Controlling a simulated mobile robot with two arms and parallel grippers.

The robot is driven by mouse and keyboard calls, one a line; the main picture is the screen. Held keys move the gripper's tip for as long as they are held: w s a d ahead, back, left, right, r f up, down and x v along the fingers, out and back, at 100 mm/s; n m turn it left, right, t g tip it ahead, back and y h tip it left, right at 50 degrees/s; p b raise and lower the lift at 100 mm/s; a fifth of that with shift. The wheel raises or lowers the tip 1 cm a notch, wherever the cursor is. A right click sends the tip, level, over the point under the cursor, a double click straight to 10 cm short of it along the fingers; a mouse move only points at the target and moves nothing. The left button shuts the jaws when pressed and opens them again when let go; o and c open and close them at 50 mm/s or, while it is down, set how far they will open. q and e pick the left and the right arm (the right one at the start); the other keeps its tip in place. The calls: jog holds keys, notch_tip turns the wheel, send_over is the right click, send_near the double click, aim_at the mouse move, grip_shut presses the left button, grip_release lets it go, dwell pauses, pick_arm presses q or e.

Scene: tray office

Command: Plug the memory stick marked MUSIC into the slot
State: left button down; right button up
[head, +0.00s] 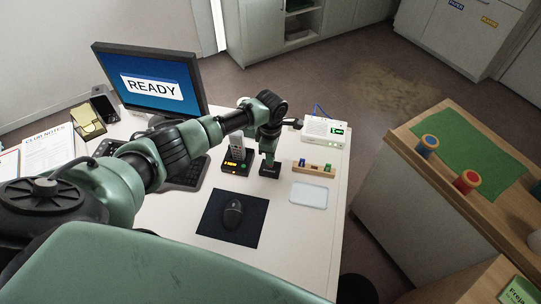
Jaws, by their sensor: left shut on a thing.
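My left arm reaches across the desk and its gripper (269,158) points down, low over the white top, just right of the telephone. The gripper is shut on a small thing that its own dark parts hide. I cannot read any marking on it. A dark block (270,171) shows at the gripper's lower end; I cannot tell whether a slot is in it or whether the held thing touches it. A wooden rack (313,168) with several small coloured pieces stands to the right of the gripper. No MUSIC lettering is legible. My right gripper is out of view.
A telephone (238,153) in a black dock stands close left of the gripper. A mouse (232,214), a pale tray (309,195) and a READY monitor (152,84) are around. A wooden counter (465,210) is at right.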

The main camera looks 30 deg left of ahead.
pick_arm(q)
jog(key=shift+f, duration=0.4)
dwell(0.3)
dwell(1.9)
jog(key=c, duration=1.5)
grip_release()
jog(key=shift+r, duration=0.1)
